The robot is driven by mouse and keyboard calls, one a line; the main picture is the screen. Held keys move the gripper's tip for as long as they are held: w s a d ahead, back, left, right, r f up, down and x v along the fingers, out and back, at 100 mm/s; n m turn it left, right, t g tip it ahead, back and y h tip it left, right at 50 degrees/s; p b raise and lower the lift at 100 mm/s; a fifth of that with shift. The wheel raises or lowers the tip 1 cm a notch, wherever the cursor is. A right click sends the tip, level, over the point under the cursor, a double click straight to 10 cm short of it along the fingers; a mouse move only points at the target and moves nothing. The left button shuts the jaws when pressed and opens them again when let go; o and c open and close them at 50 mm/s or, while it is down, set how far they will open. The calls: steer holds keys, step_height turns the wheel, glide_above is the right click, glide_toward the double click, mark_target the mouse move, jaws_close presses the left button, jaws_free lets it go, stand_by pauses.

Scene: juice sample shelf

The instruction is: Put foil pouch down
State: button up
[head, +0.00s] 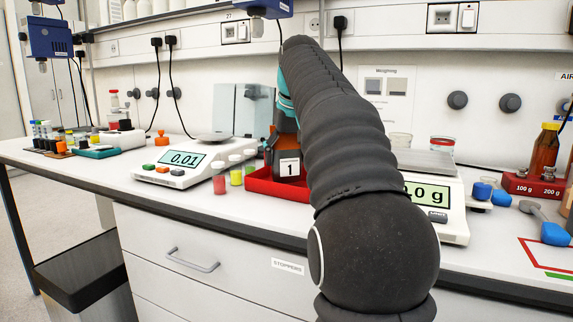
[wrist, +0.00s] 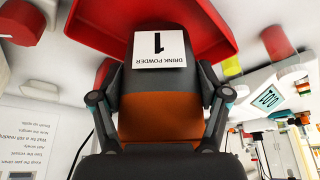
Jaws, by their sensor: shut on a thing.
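The foil pouch (wrist: 158,118) is dark with an orange band and a white label reading "DRINK POWDER 1", upside down in the wrist view. My gripper (wrist: 160,98) is shut on it, one finger on each side. In the head view the pouch (head: 270,143) shows upright left of my arm, over the red tray (head: 262,187); its lower end reaches the tray area. I cannot tell whether it touches the tray floor. The red tray also shows beyond the pouch in the wrist view (wrist: 95,22).
A second scale (head: 452,215) is right of my arm. A brown bottle (head: 545,150) stands farther right. The bench front edge is close.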

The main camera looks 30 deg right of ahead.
steer(key=shift+f, duration=0.7)
steer(key=shift+f, duration=0.15)
steer(key=o, duration=1.5)
steer(key=shift+c, duration=0.2)
steer(key=p+v, duration=0.1)
steer(key=v, duration=1.1)
steer(key=shift+a, duration=0.15)
